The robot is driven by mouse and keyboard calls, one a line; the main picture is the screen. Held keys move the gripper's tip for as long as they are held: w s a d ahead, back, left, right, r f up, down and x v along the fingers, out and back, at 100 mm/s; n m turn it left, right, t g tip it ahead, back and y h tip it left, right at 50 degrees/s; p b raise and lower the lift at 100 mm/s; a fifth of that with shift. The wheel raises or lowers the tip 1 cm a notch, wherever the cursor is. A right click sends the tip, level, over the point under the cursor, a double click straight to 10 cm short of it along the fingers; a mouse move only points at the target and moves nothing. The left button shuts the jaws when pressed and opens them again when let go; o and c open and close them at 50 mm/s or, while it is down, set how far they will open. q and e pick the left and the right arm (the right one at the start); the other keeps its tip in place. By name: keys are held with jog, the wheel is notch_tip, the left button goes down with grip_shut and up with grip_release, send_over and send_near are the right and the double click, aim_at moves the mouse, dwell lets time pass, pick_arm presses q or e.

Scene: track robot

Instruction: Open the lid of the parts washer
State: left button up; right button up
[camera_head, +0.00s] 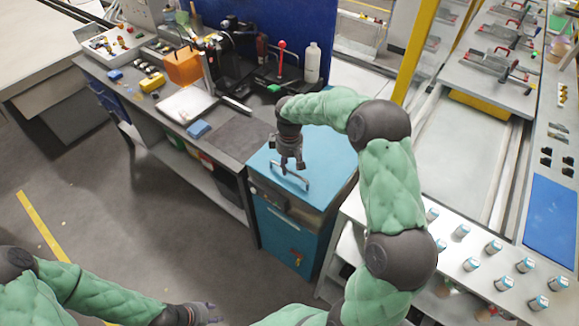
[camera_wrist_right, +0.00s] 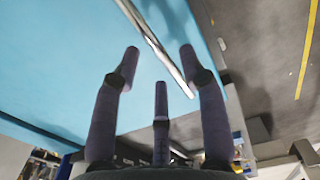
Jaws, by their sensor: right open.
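The parts washer (camera_head: 285,235) is a blue cabinet with a light blue lid (camera_head: 325,160) lying flat and shut on top. A metal bar handle (camera_head: 303,183) stands near the lid's front edge. My right gripper (camera_head: 290,166) points down over the handle, partly hiding it. In the right wrist view, the handle (camera_wrist_right: 150,35) runs diagonally between the spread fingers of this open gripper (camera_wrist_right: 159,58), against the blue lid (camera_wrist_right: 60,60). I cannot tell whether any finger touches the bar. My left gripper (camera_head: 207,314) is low at the bottom edge, away from the washer; its finger opening is unclear.
A workbench (camera_head: 235,140) with an orange box (camera_head: 184,66), a white bottle (camera_head: 312,63) and tools adjoins the washer's left side. A white table (camera_head: 470,265) with several small cans is at its right. A yellow post (camera_head: 416,50) stands behind. The floor in front is clear.

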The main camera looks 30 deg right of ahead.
jog(key=shift+f, duration=0.55)
grip_shut()
jog(key=shift+r, duration=0.15)
